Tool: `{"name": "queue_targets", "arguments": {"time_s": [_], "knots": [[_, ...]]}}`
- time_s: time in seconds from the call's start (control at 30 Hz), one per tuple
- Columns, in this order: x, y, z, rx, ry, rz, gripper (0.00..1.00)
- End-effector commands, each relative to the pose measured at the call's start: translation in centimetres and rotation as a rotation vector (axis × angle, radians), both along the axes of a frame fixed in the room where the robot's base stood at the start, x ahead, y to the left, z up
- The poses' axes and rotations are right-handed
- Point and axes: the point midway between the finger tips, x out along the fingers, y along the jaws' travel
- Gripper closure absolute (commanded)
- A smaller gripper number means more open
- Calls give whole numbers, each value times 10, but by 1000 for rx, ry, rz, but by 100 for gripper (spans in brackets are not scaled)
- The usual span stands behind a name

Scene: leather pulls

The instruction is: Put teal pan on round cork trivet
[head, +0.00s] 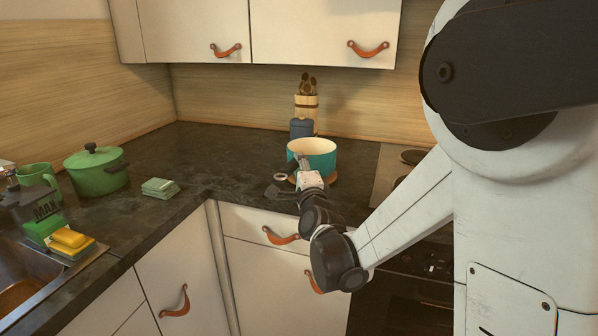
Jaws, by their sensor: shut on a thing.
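The teal pan (322,160), pale inside, is upright near the back of the dark counter. The round cork trivet (333,180) shows as a brown edge just below the pan, mostly hidden by the pan and my arm. The pan is over the trivet or directly behind it; I cannot tell whether it touches it. My gripper (303,166) is at the near side of the pan, shut on it, probably at its handle. The fingertips are small and partly hidden.
A blue canister (302,128) and a utensil holder (306,103) stand close behind the pan. The stovetop (390,170) is to its right. A green pot (97,170), folded green cloths (160,188) and a sink (25,275) are at left.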

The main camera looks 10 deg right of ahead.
Motion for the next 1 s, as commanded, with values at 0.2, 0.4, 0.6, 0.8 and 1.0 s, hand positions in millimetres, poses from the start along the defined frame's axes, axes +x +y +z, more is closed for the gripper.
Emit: {"name": "queue_targets", "arguments": {"time_s": [0.2,0.4,0.6,0.8,1.0], "knots": [[0,0,-12,-1,-1,0,100],[0,0,-13,-1,-1,0,100],[0,0,-13,0,0,0,64],[0,0,-13,0,0,0,64],[-12,0,-13,-1,0,0,64]]}}
